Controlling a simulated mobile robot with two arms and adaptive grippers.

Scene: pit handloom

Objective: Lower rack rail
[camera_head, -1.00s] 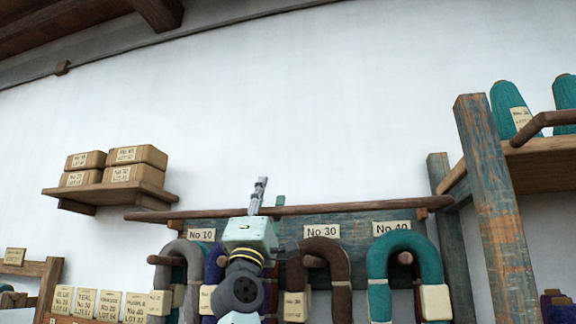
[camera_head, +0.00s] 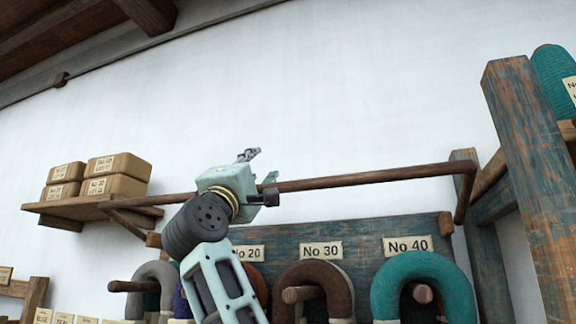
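The rack rail (camera_head: 375,178) is a long, thin brown wooden bar crossing above the yarn rack. A short arm at each end, such as the right one (camera_head: 465,197), joins it to the rack and slants away from the blue-green backboard (camera_head: 375,241). My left gripper (camera_head: 262,172) overlaps the rail left of its middle, its pale green body hiding part of it. One jointed finger points up above the rail and another part lies by the bar. Whether the fingers close on it is unclear. My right gripper is out of view.
Grey, brown and teal hanks (camera_head: 422,280) hang on pegs below signs. A small shelf (camera_head: 75,207) with boxes stands behind the rail's left end. A weathered post (camera_head: 530,170) rises at right near a cone of teal yarn (camera_head: 555,82).

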